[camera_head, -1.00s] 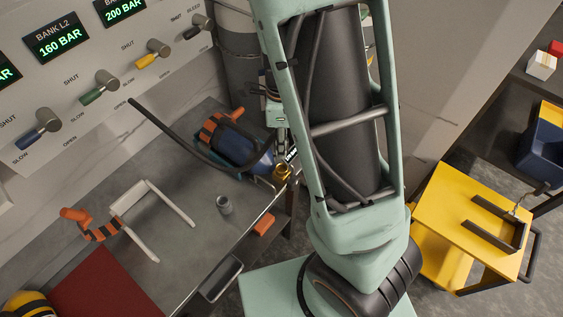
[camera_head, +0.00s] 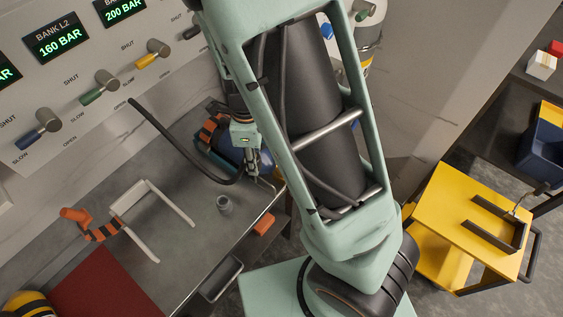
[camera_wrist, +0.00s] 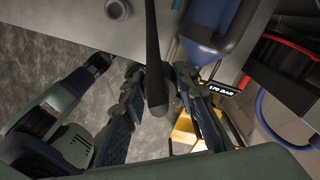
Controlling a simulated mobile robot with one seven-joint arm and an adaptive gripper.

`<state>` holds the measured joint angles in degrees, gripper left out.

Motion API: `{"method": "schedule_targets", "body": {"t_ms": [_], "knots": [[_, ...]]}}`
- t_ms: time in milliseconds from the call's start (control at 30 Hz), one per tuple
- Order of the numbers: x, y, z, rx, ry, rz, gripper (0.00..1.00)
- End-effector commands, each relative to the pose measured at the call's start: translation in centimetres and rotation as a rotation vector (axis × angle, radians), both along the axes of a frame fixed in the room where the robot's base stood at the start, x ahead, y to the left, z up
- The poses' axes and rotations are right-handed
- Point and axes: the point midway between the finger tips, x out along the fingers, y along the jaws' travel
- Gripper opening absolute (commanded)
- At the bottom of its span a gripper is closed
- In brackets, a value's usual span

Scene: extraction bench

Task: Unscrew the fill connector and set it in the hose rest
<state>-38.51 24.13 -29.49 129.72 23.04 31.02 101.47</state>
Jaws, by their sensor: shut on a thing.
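My gripper (camera_head: 253,172) is over the bench near its front edge, shut on the fill connector at the end of the black hose (camera_head: 163,137). In the wrist view the dark hose (camera_wrist: 152,35) runs down between the two fingers; the connector itself is largely hidden. A small grey open cup, which looks like the hose rest (camera_head: 224,204), stands on the bench left of and below my gripper. Its round top also seems to show in the wrist view (camera_wrist: 117,9). The blue cylinder (camera_head: 229,153) lies behind my gripper, partly covered; its valve end is hidden.
The wall panel (camera_head: 97,60) has several valve knobs and pressure displays. A yellow cart (camera_head: 462,225) stands at the right. The bench around the cup is clear.

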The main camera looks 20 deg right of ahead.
Motion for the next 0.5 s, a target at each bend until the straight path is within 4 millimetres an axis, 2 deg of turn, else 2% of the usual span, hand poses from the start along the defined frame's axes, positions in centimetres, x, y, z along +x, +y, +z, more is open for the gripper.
{"method": "schedule_targets", "body": {"t_ms": [500], "knots": [[-0.9, 5.0, -1.6, -0.001, 0.001, -0.02, 0.0]]}}
